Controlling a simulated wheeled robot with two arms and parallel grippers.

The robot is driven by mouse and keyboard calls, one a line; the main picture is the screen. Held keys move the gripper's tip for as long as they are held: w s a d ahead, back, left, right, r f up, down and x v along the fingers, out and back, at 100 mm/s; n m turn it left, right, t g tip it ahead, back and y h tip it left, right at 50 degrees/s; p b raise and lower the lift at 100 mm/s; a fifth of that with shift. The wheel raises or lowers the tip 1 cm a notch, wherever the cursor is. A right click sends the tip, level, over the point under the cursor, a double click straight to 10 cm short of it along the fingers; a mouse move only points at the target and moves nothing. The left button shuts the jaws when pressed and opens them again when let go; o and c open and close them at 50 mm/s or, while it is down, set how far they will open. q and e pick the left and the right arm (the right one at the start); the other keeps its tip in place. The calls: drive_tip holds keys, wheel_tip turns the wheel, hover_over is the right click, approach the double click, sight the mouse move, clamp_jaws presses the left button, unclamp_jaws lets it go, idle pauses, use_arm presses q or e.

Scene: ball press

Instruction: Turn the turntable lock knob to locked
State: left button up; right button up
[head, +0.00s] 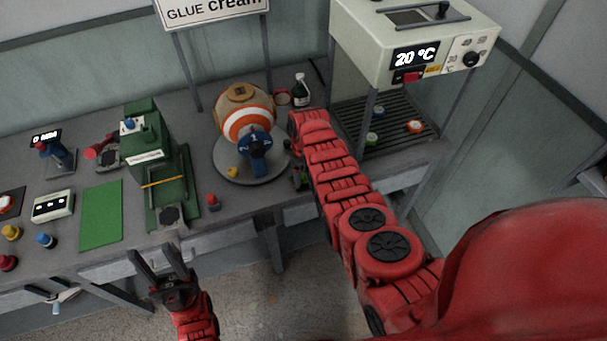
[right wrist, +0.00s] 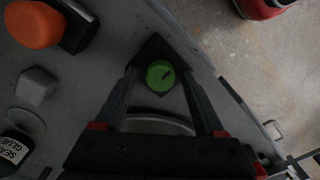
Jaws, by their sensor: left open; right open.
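A green round knob (right wrist: 160,76) with a dark pointer mark sits on a dark diamond-shaped plate in the right wrist view. My right gripper (right wrist: 162,84) is open, with one finger on each side of the knob; whether they touch it I cannot tell. In the head view, the right gripper (head: 299,178) is small and mostly hidden by its arm beside the turntable. The grey round turntable (head: 270,172) carries an orange and white ball (head: 246,120) and a blue piece in front of it. My left gripper (head: 165,268) is open and empty, in front of the bench edge.
A beige heater box (head: 410,45) with a rack is at the right. Several small items lie on the left bench.

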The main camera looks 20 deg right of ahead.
clamp_jaws()
